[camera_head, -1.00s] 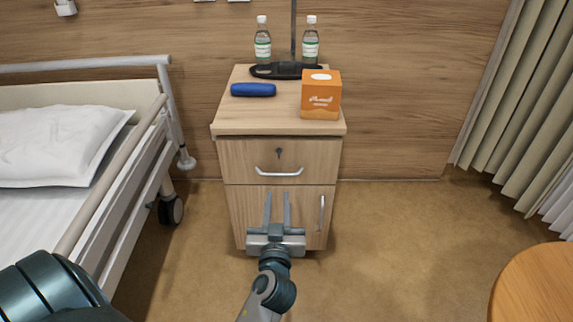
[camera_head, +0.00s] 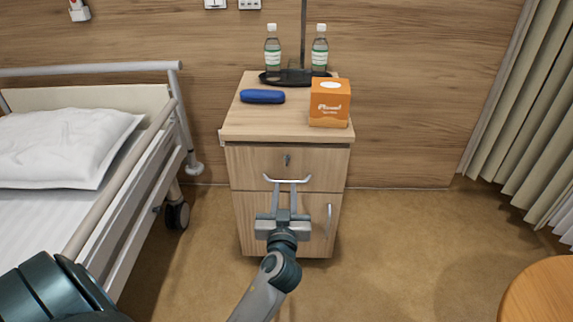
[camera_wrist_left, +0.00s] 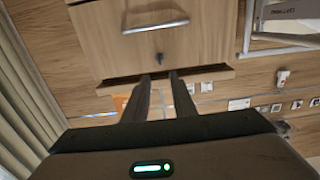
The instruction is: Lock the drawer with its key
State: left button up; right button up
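The bedside cabinet's top drawer (camera_head: 250,165) looks shut, with a curved metal handle (camera_head: 287,180) on its front. A small dark key (camera_head: 287,160) shows at the lock above the handle; its exact pose is too small to tell. My left gripper (camera_head: 284,186) is open and empty, its fingers pointing at the drawer front with tips overlapping the handle in view. In the inverted left wrist view, the key (camera_wrist_left: 160,57) appears just beyond the fingertips, and the handle (camera_wrist_left: 155,27) above it. Contact cannot be told. My right gripper is not in view.
On the cabinet top (camera_head: 245,128) stand an orange tissue box (camera_head: 330,103), a blue case (camera_head: 262,96) and two bottles by a dark tray. A railed bed (camera_head: 60,150) is on the left. A round wooden table (camera_head: 545,295) is at lower right.

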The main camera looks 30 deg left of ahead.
pick_arm(q)
jog(key=x, duration=1.1)
jog(key=shift+w+a, duration=0.2)
jog(key=shift+w, duration=0.05)
grip_shut()
